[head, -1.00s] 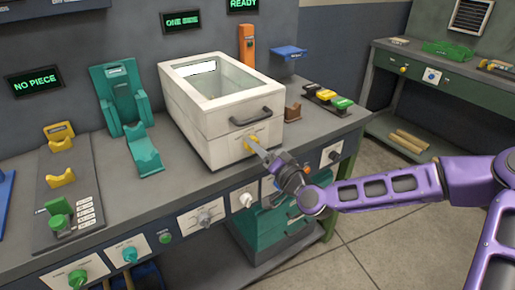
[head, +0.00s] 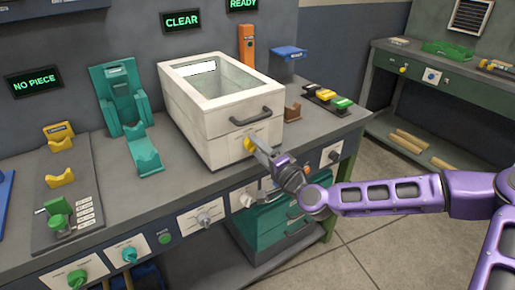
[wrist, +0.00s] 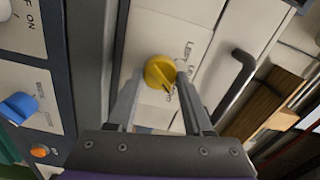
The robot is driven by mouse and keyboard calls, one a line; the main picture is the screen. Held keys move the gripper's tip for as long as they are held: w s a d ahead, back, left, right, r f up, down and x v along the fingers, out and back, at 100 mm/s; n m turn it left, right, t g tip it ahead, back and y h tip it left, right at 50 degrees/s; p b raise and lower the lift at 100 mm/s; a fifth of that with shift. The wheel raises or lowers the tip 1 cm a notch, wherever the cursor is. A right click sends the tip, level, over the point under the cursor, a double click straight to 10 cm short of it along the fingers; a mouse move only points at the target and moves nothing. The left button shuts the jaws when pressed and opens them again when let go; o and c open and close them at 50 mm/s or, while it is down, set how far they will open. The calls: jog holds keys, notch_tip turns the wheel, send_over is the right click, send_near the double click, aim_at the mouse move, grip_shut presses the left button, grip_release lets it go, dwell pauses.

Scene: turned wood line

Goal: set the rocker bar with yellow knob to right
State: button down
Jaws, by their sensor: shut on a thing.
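The yellow knob (head: 249,143) is on the front of the white box with a glass top (head: 196,128), below its dark handle. In the wrist view the yellow knob (wrist: 158,72) is round with a dark slot or pointer line, on a white plate with small lettering that is partly hidden by a finger. My gripper (head: 256,150) is shut on the knob, one finger on each side of it; the fingers also show in the wrist view (wrist: 158,88). The exact setting of the knob is not clear.
A lit sign (head: 181,21) above the box reads CLEAR. Another sign (head: 34,80) reads NO PIECE. The dark handle (wrist: 238,85) is close to the right finger. Dials and switches line the bench front (head: 203,217) below. Open floor lies right of the bench.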

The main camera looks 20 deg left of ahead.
jog(key=shift+m, duration=0.9)
jog(key=shift+c, duration=1.5)
grip_release()
jog(key=shift+s, duration=0.1)
jog(key=p+v, duration=0.8)
jog(key=v, duration=0.9)
jog(key=shift+p, duration=0.3)
jog(key=shift+s+d, duration=0.1)
